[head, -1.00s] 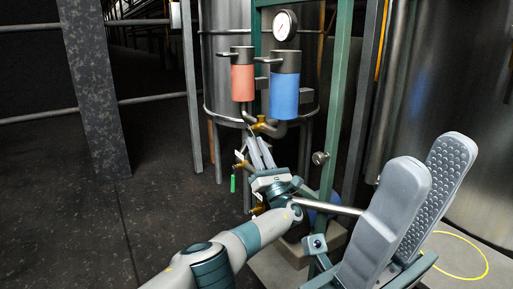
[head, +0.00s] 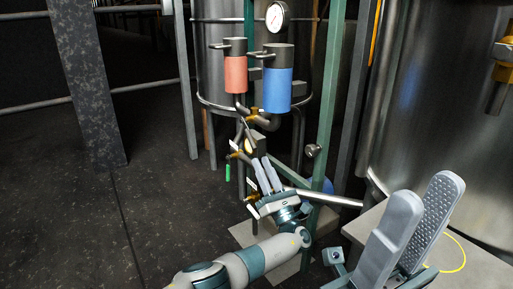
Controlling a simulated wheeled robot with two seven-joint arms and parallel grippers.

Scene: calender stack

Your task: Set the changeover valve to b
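A brass valve body (head: 252,113), which looks like the changeover valve, sits in the pipework under a red canister (head: 235,75) and a blue canister (head: 278,90). A thin dark lever seems to hang below it; its setting and any letter marks are too small to read. My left gripper (head: 261,160) is below the valve, fingers pointing up, with a narrow gap between them and nothing visibly held. The fingertips appear apart from the valve; depth is hard to tell. My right gripper (head: 428,187) is open and empty at the right, far from the valve.
A smaller brass valve (head: 236,155) and a green-handled part (head: 228,172) are left of my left gripper. A pressure gauge (head: 277,16) sits above. A green post (head: 327,120) and large steel tank (head: 440,110) stand to the right.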

